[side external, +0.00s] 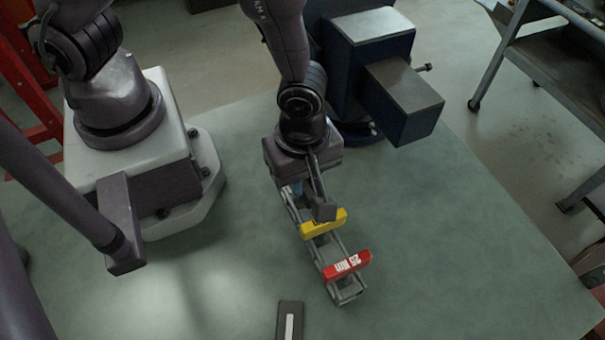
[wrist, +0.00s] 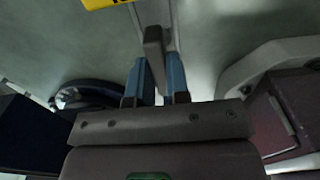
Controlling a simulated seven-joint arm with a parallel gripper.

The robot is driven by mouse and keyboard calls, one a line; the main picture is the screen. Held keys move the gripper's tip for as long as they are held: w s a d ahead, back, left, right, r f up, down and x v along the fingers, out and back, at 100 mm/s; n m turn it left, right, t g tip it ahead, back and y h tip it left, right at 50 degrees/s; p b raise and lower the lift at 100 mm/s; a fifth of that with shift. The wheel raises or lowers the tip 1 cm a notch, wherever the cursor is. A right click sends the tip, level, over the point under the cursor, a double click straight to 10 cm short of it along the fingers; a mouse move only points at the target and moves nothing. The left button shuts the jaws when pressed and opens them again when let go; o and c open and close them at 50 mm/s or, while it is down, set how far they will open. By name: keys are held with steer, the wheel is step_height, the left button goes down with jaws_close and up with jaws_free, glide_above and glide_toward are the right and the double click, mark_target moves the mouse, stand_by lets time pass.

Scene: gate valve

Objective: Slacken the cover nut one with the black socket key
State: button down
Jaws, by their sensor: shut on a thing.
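My gripper (side external: 299,188) points down over the back end of a grey rack. Its blue fingers (wrist: 160,80) are shut on a dark grey-black bar, which looks like the handle of the black socket key (wrist: 154,50). The block-like end of this handle (side external: 325,209) also shows in the side view, just behind the yellow handle. The key's lower part is hidden, so I cannot tell whether it still sits in the rack. I cannot make out cover nut one in either view.
The rack (side external: 347,294) also holds a yellow handle (side external: 324,224) and a red handle marked 25 Nm (side external: 346,265). A dark blue machine with a block (side external: 403,92) stands behind. A black piece with a white strip (side external: 290,322) lies in front. The green table's right side is clear.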

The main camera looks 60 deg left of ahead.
steer(key=shift+r, duration=2.9)
step_height(320, 180, up, 31)
steer(key=w+a+n, duration=0.3)
steer(key=w+a, duration=1)
steer(key=w+a+n, duration=0.2)
steer(key=a, duration=0.8)
steer(key=w+a+n, duration=0.1)
steer(key=w+a, duration=0.1)
steer(key=a, duration=0.7)
step_height(320, 180, down, 7)
steer(key=shift+d, duration=0.2)
steer(key=shift+f, duration=0.35)
